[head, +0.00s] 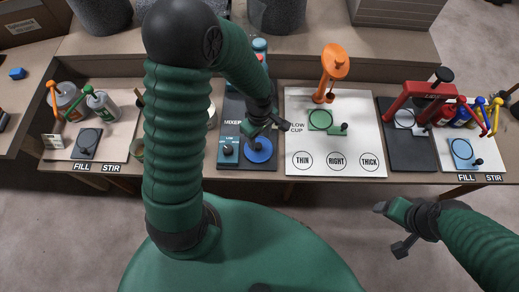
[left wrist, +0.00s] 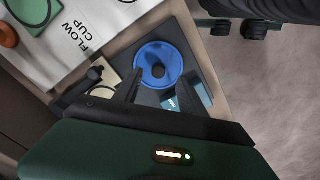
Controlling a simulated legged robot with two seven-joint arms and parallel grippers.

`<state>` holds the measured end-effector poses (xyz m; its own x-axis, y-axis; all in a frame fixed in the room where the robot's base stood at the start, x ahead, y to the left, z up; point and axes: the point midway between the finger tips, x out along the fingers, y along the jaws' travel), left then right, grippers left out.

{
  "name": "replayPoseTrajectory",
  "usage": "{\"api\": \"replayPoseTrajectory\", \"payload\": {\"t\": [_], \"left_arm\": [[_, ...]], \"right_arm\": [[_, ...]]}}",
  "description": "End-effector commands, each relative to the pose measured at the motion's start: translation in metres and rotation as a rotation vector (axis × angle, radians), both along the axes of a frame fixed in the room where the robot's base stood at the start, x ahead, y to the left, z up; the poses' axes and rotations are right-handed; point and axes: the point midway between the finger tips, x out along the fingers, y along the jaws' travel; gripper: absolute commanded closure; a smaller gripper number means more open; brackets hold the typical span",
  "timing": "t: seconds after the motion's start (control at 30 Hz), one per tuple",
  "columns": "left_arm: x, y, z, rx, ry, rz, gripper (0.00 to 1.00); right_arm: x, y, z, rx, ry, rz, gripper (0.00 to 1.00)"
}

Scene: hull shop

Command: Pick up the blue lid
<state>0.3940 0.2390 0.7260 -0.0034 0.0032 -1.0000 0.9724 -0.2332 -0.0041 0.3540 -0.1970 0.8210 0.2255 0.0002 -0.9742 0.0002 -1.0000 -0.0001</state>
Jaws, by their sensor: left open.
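The blue lid (head: 258,150) is a round blue disc on a dark board at the front of the mixer station. In the left wrist view the blue lid (left wrist: 174,54) shows a raised rim and a dark round centre. My left gripper (head: 263,128) is over the lid's far side in the head view. In the left wrist view the left gripper (left wrist: 157,90) is open and empty, its two fingers pointing at the lid; contact cannot be told. My right gripper (head: 391,228) is open and empty, in front of the table at the right.
The mixer's teal control box (head: 228,151) stands left of the lid. A white flow cup board (head: 337,164) with an orange stand (head: 331,75) lies to its right. A red press (head: 420,92) stands further right.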

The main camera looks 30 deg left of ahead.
Motion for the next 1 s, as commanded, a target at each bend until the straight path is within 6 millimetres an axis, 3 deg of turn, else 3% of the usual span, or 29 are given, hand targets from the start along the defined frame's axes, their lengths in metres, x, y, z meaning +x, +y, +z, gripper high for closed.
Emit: {"api": "replayPoseTrajectory", "payload": {"t": [0.3,0.6,0.93,1.0], "left_arm": [[0.004,0.005,-0.052,-0.006,0.001,-0.001,0.51],[0.004,0.003,-0.056,0.000,-0.001,0.000,0.53],[0.005,0.004,-0.056,-0.002,-0.001,0.000,0.96],[0.004,0.004,-0.057,-0.003,0.000,0.000,1.00]], "right_arm": [[0.000,0.000,-0.018,0.000,0.000,0.000,0.24],[0.000,0.000,-0.018,0.000,0.000,0.000,0.24],[0.000,0.000,-0.018,0.000,0.000,0.000,0.24],[0.000,0.000,-0.018,0.000,0.000,0.000,0.24]]}}
